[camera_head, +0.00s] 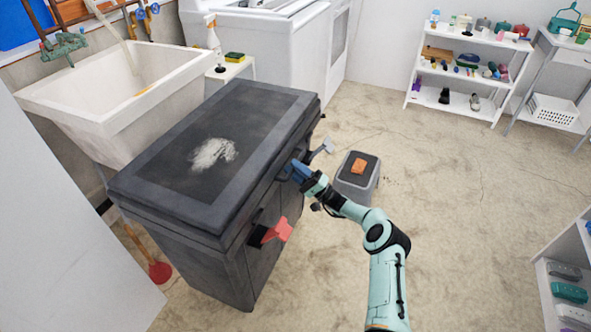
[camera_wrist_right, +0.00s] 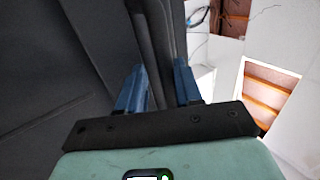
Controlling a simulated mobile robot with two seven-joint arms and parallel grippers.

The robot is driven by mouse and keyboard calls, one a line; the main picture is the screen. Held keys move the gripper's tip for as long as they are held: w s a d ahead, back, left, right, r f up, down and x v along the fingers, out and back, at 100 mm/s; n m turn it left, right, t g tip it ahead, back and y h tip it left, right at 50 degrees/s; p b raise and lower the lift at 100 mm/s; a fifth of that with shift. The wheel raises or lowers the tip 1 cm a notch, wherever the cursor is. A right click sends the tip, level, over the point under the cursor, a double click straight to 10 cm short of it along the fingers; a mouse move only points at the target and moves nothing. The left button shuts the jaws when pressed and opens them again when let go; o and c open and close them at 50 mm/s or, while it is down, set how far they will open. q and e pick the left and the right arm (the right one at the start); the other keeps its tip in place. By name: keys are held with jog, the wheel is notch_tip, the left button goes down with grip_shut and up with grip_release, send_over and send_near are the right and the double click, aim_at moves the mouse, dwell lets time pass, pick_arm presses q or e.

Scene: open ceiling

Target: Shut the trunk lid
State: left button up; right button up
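The trunk (camera_head: 195,265) is a large dark grey chest in the middle left of the head view. Its lid (camera_head: 250,110) lies flat over the body, with a pale smudge on top; I cannot tell whether a small gap is left at the front. A red latch (camera_head: 277,232) sticks out from the front. My right gripper (camera_head: 293,169) is at the lid's front edge. In the right wrist view its blue fingers (camera_wrist_right: 158,78) stand apart, with a dark rim showing between or behind them; contact is unclear. My left gripper is in neither view.
A white sink (camera_head: 135,85) and white appliances (camera_head: 260,40) stand behind the trunk. Shelves (camera_head: 465,75) are at the back right. The floor to the right is mostly clear.

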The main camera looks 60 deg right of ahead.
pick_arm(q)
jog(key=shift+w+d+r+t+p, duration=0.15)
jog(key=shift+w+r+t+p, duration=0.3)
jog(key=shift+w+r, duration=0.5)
pick_arm(e)
jog(key=a+v, duration=0.1)
jog(key=v, duration=1.2)
jog(key=shift+s+d, duration=0.25)
jog(key=shift+d, duration=0.2)
